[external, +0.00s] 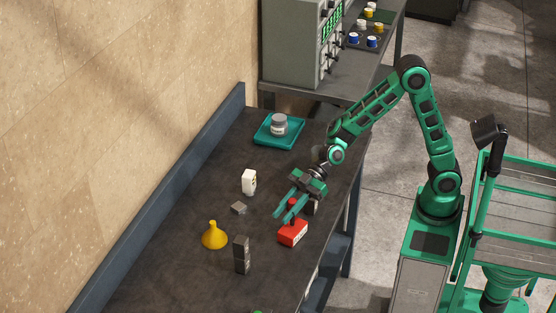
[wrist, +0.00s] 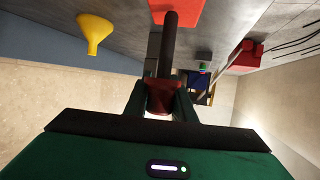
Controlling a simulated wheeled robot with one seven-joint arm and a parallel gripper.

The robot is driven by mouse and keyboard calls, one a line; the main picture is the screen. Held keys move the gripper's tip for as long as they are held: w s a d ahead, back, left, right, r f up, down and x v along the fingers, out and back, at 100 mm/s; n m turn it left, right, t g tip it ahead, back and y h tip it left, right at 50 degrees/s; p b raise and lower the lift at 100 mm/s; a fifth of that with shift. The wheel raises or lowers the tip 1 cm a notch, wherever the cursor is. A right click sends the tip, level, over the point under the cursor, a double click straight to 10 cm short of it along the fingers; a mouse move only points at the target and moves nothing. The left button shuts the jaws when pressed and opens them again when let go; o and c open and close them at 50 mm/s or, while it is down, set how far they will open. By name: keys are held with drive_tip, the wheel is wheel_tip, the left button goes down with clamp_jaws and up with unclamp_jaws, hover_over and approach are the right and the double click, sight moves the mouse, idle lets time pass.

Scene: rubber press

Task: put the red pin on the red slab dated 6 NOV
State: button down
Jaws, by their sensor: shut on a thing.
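My gripper (external: 283,211) is over the right side of the dark bench, shut on the red pin (external: 292,204). In the wrist view my gripper (wrist: 164,100) grips the pin's red end (wrist: 164,97), and a dark shaft (wrist: 168,45) extends away from it. The red slab (external: 293,233) lies on the bench just below, with a white label on its side; the date is too small to read. The slab (wrist: 185,8) also shows at the top of the wrist view, behind the shaft's far end. I cannot tell whether the pin touches it.
A yellow funnel (external: 214,237), a dark upright block (external: 242,255), a small grey block (external: 238,208) and a white block (external: 249,181) stand left of the slab. A teal tray (external: 262,141) with a grey jar (external: 279,126) is farther back. The bench's right edge is close.

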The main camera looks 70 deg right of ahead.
drive_tip(key=shift+f, duration=0.3)
drive_tip(key=c, duration=1.5)
unclamp_jaws()
drive_tip(key=shift+s+d+r, duration=0.15)
drive_tip(key=shift+d+r, duration=0.05)
drive_tip(key=shift+d, duration=0.2)
drive_tip(key=v, duration=1.1)
drive_tip(key=shift+s, duration=0.1)
